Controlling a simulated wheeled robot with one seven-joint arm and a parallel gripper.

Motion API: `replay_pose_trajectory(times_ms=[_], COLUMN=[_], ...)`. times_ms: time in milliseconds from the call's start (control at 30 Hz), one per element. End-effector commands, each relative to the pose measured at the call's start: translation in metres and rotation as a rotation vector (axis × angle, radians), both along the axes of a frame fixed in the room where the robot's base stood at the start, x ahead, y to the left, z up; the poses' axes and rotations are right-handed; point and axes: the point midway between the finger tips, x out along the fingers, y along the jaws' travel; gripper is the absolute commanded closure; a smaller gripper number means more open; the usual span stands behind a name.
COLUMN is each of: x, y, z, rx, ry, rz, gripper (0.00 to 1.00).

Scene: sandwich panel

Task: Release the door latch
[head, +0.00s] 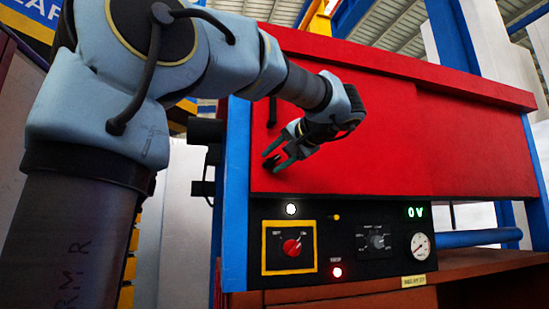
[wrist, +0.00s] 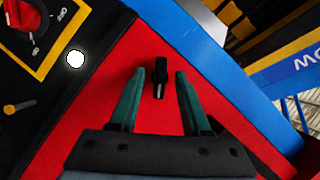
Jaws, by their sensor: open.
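The red door (head: 380,140) fills the front of the cabinet and looks closed. A small black latch (wrist: 160,79) stands out from its red face near the blue frame post. My gripper (wrist: 159,73) is open, with one green finger on each side of the latch and a visible gap on both sides. In the head view my gripper (head: 271,160) is at the door's lower left, and the latch is mostly hidden by the fingers there. I cannot tell how deep the fingertips reach around it.
Below the door is a black control panel (head: 350,262) with a red knob (head: 292,247), a white lamp (head: 291,209) and a gauge (head: 420,246). A blue post (head: 236,190) borders the door's left side. Another dark fitting (head: 272,112) sits higher on the door.

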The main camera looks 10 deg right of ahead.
Motion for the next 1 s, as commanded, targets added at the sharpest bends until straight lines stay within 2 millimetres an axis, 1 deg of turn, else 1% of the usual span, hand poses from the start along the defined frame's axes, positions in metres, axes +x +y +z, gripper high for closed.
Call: replay_pose_trajectory(times_ms=[100, 333, 733, 767, 1000], x=[0.0032, 0.0033, 0.0031, 0.0031, 0.0031], y=[0.0016, 0.0017, 0.0015, 0.0015, 0.0013], z=[-0.0010, -0.0013, -0.0012, -0.0012, -0.0012], rx=[0.000, 0.000, 0.001, 0.001, 0.001], ry=[0.000, 0.000, 0.000, 0.000, 0.000], rz=[0.000, 0.000, 0.000, 0.000, 0.000], gripper=[0.53, 0.54, 0.99, 1.00, 1.00])
